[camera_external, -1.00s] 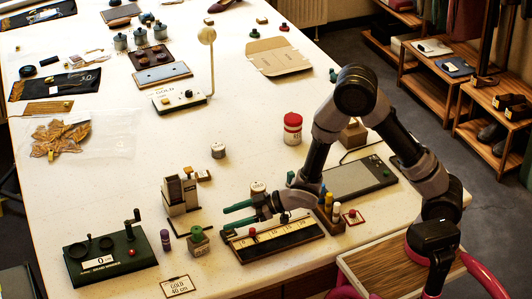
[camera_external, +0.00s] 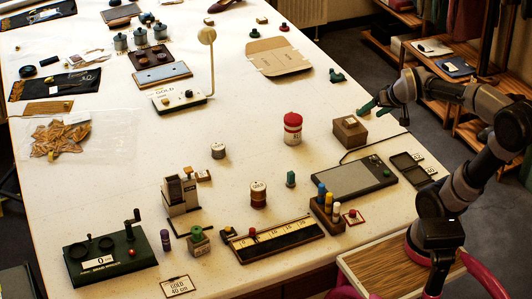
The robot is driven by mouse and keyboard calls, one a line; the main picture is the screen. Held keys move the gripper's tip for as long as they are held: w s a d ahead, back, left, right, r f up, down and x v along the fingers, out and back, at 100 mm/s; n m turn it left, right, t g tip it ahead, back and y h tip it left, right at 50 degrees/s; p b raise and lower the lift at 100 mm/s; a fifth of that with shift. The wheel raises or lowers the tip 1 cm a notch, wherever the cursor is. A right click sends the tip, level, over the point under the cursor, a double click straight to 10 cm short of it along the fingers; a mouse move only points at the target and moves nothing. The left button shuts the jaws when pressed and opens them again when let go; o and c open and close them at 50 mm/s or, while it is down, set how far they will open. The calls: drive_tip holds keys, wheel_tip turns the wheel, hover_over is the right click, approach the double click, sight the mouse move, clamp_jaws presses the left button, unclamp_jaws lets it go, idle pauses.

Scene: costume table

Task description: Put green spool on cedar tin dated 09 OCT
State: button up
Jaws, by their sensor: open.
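A small upright green cylinder (camera_external: 290,179), which looks like the green spool, stands on the white table right of a brown tin with a pale lid (camera_external: 258,195). I cannot read any 09 OCT date, so I cannot tell which container is the cedar tin. A brown wooden box (camera_external: 350,132) stands farther right. My gripper (camera_external: 376,108) has green fingers, is open and empty, and is over the table's right edge beyond that box, well away from the green cylinder.
A rack of coloured sticks (camera_external: 326,213) and a grey board (camera_external: 352,180) lie right of the green cylinder. A red-lidded jar (camera_external: 292,130) stands behind it.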

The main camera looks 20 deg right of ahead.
drive_tip(key=s+d+r+m, duration=0.1)
drive_tip(key=s+d+m, duration=0.1)
drive_tip(key=s, duration=0.5)
drive_tip(key=shift+s+g, duration=0.15)
drive_tip(key=shift+g, duration=0.15)
